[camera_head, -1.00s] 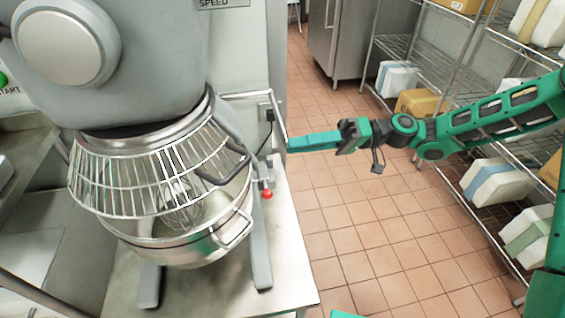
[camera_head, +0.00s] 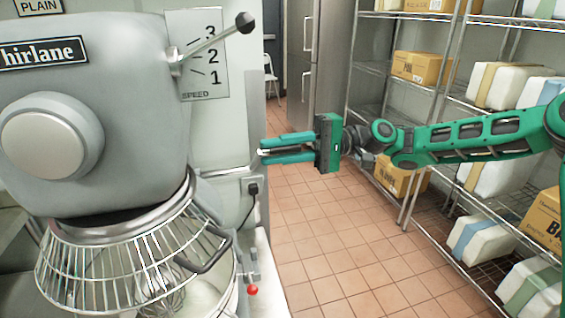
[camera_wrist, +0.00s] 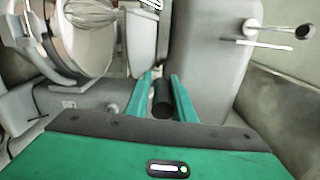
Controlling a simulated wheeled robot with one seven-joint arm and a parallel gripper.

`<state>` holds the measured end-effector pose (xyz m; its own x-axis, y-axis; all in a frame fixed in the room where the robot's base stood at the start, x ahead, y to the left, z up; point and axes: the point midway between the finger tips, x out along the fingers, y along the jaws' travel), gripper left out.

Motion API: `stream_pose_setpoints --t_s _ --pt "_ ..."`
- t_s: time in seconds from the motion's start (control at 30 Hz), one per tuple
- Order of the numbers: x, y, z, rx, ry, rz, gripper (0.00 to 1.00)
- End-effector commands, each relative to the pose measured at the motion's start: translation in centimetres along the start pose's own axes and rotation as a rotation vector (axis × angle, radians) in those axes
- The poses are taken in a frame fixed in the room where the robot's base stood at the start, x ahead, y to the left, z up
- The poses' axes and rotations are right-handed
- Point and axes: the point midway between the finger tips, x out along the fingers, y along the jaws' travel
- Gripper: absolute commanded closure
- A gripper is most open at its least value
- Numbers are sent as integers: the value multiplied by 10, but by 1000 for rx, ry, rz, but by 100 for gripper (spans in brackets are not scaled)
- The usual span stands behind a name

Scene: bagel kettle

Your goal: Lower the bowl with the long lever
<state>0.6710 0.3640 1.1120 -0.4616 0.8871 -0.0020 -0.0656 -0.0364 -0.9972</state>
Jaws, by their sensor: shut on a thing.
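The steel bowl (camera_head: 207,297) sits under the wire guard of the grey mixer (camera_head: 100,130) in the head view, its lower part cut off by the frame edge. It also shows at upper left in the wrist view (camera_wrist: 90,50). My gripper (camera_head: 263,151) is at the mixer's right side, fingers pointing left, above the plug. In the wrist view my gripper (camera_wrist: 162,82) is shut on the black grip of the long lever (camera_wrist: 162,100), which lies between the two green fingers. Most of the lever is hidden in the head view.
A short speed lever with a black ball (camera_head: 245,22) sticks out above my gripper. A red knob (camera_head: 252,290) is low beside the bowl. Wire shelves (camera_head: 370,68) with boxes stand at right behind my arm. The tiled floor (camera_head: 330,235) between is clear.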

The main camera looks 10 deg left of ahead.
Motion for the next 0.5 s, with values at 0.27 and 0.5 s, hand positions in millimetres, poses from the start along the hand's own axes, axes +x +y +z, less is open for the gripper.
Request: stream_pose_setpoints --t_s 0.27,0.5 --pt "-4 -7 -12 -5 24 -4 100" --pt "-4 -7 -12 -7 24 -4 100"
